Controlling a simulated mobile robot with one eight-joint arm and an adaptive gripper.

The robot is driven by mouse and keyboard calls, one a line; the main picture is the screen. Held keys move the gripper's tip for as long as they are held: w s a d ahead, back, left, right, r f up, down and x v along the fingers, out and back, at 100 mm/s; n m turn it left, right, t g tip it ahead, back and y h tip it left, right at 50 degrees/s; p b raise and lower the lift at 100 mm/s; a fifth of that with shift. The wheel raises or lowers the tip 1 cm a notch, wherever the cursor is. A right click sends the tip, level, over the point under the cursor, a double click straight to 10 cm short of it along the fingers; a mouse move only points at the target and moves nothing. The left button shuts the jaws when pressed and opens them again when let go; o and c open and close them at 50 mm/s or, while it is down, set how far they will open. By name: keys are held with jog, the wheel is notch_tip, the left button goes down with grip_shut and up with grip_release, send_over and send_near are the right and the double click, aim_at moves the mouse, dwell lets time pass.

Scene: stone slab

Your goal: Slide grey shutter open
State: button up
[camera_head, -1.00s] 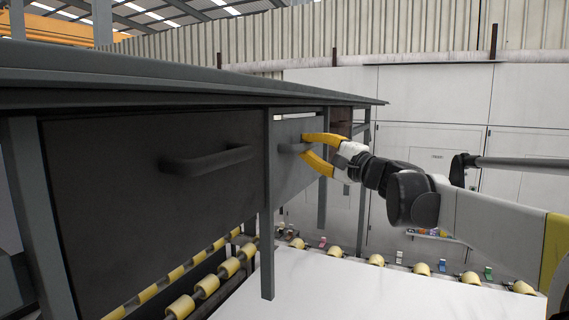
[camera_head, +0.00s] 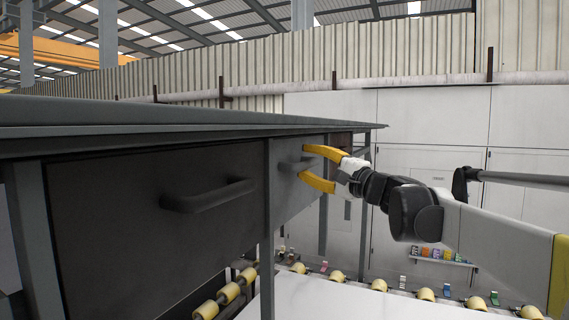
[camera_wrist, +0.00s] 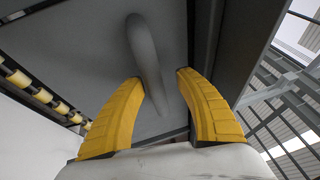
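The grey shutter (camera_head: 285,197) is a flat panel under the dark top, with a grey bar handle (camera_head: 291,166). My gripper (camera_head: 304,163) has yellow fingers, open, one above and one below the handle's near end in the head view. In the wrist view the shutter (camera_wrist: 95,60) fills the upper middle and its handle (camera_wrist: 146,55) runs down into the gap between the open fingertips (camera_wrist: 159,77). Space shows on both sides of the handle there, so no grip on it is seen.
A darker panel (camera_head: 110,230) with its own handle (camera_head: 208,195) is at left, divided from the shutter by a grey post (camera_head: 267,225). Below are a white slab (camera_head: 325,303) and yellow rollers (camera_head: 230,292). White cabinets (camera_head: 425,110) stand behind.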

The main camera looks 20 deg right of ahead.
jog(key=shift+f, duration=0.1)
jog(key=shift+s+f, duration=0.1)
jog(key=shift+s, duration=0.1)
jog(key=v, duration=1.1)
jog(key=shift+s+d, duration=0.2)
jog(key=shift+s, duration=0.1)
